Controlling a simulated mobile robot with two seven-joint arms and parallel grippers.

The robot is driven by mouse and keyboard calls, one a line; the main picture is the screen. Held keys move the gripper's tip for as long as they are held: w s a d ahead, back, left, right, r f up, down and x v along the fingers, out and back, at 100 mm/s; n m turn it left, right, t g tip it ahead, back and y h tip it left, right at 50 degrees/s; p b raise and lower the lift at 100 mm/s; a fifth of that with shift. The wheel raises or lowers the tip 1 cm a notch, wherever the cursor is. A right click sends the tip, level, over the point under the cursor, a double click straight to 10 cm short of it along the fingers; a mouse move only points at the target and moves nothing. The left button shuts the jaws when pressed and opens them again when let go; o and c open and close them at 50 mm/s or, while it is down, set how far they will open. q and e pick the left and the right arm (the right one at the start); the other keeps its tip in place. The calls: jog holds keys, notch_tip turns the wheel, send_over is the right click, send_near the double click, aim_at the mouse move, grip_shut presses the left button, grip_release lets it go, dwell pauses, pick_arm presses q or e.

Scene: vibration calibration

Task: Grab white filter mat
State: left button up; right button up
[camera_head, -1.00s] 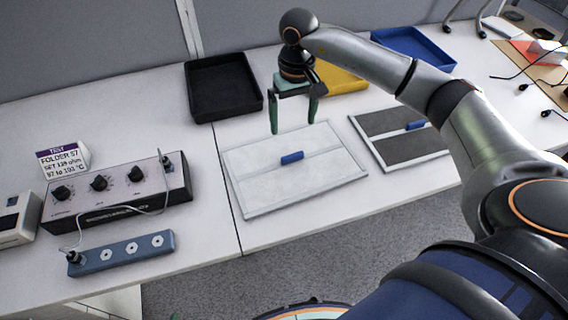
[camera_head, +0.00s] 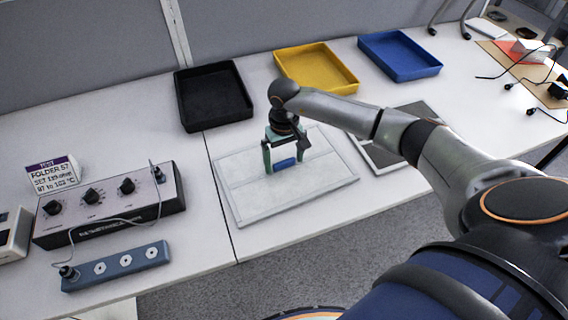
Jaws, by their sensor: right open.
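The white filter mat (camera_head: 250,195) lies flat on the table, a pale framed rectangle with a blue handle (camera_head: 285,164) at its middle. My right gripper (camera_head: 285,166) is over the mat with its green fingers pointing down, one on each side of the blue handle. The fingers are apart, so it is open. Whether the fingertips touch the mat cannot be told. My left gripper is not in view.
A dark filter mat (camera_head: 378,155) lies to the right, partly behind my right arm. Black (camera_head: 214,97), yellow (camera_head: 318,68) and blue (camera_head: 400,56) trays stand at the back. A control box (camera_head: 110,205), a sign (camera_head: 52,175) and a blue socket strip (camera_head: 116,266) are at the left.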

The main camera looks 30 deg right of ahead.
jog(key=shift+f, duration=0.15)
jog(key=c, duration=1.3)
